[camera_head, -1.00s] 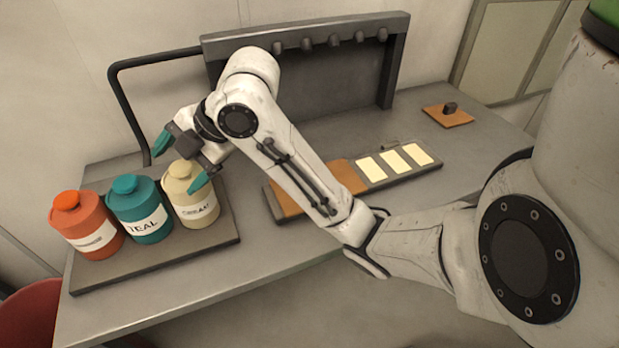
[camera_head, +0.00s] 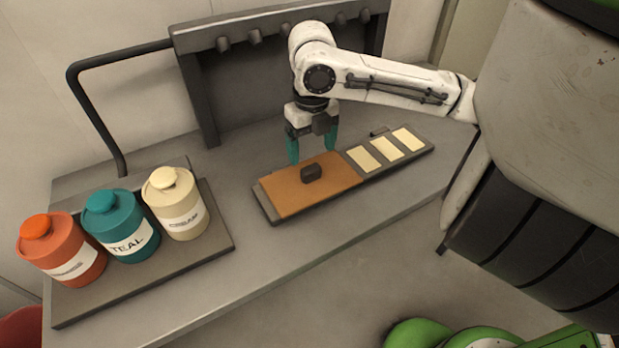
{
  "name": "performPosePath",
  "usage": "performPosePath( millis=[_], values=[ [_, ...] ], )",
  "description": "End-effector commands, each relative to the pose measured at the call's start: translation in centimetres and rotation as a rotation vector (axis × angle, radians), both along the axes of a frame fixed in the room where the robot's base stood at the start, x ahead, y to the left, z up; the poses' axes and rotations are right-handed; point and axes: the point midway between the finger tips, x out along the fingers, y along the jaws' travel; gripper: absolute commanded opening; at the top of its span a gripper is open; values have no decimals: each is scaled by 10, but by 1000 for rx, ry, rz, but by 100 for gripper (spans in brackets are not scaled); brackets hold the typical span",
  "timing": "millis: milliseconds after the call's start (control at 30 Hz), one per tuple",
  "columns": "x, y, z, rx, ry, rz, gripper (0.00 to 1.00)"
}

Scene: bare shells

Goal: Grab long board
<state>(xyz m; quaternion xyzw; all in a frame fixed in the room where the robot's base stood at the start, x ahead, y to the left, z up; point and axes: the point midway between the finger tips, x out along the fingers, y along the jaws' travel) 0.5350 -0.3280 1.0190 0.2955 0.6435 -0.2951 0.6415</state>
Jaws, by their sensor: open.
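A flat orange board (camera_head: 283,190) with a dark knob (camera_head: 311,173) on top lies in the left part of a long dark grey tray (camera_head: 266,211). It is the longest orange board in view. My gripper (camera_head: 312,150) points down just behind the knob in the picture, with its teal fingers apart and nothing between them. I cannot tell how high the fingertips are above the board.
Three cream cards (camera_head: 363,159) lie in the tray's right part. Orange, teal (camera_head: 122,228) and cream (camera_head: 177,205) jars stand on a grey mat (camera_head: 225,240) at left. A dark rack with pegs (camera_head: 225,85) stands behind. The table front is clear.

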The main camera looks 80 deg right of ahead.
Motion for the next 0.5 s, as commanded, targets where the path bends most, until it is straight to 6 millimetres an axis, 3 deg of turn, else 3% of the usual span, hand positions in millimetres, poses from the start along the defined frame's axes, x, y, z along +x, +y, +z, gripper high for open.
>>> performPosePath(
  millis=[100, 367, 500],
  values=[
    [0, 0, -16, 2, 1, -3, 83],
    [1, 0, -34, 1, 0, -3, 83],
    [2, 0, -54, 2, -1, -3, 83]
  ],
)
